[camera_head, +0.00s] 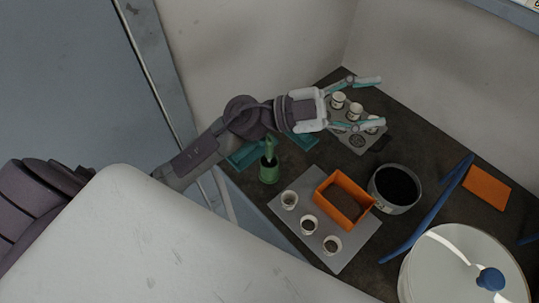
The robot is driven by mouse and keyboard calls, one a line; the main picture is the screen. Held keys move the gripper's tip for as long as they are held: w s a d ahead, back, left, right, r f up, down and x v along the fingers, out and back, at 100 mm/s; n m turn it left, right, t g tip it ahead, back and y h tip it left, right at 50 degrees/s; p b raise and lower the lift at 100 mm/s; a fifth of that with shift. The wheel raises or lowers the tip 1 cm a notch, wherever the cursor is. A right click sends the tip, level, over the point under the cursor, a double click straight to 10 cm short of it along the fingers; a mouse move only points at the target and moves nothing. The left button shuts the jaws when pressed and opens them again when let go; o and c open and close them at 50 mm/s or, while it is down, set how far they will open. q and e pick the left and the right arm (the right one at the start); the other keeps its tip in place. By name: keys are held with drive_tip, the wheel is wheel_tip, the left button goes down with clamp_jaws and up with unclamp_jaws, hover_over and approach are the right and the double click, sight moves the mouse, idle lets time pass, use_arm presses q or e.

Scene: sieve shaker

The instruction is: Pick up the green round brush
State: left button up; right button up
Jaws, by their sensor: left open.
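The green round brush (268,168) stands upright on the dark table, with a dark green round body below and a lighter green handle on top. It is below and to the left of my left gripper (374,101), close to my left wrist and apart from it. My left gripper is open, its two teal-and-white fingers spread wide over a grey tray (354,142) with several small white cups. Nothing is clearly held between the fingers. My right gripper is out of view.
A teal tray (245,156) lies partly hidden under my left arm, behind the brush. Right of the brush, a grey board (338,262) bears 3 cups and an orange bin (345,175). A dark-filled pot (396,187), blue bar (430,213) and white lidded drum (450,270) stand farther right.

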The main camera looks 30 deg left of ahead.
use_arm(q)
wheel_tip(320, 180, down, 4)
drive_tip(key=s+d+m+g+y, duration=0.2)
drive_tip(key=s+m+g+y, duration=0.15)
drive_tip(key=g, duration=0.25)
drive_tip(key=n+y+p, duration=0.1)
drive_tip(key=n+y, duration=0.4)
drive_tip(key=y, duration=1.1)
approach(267, 142)
drive_tip(key=shift+g, duration=0.4)
drive_tip(key=f+p, duration=0.1)
drive_tip(key=f, duration=0.2)
drive_tip(key=w+f+p, duration=0.1)
drive_tip(key=f+p, duration=0.1)
drive_tip(key=f, duration=0.1)
drive_tip(key=w+f+p, duration=0.1)
drive_tip(key=f, duration=0.3)
drive_tip(key=shift+w+a, duration=0.1)
drive_tip(key=shift+w, duration=0.15)
drive_tip(key=shift+f, duration=0.3)
clamp_jaws()
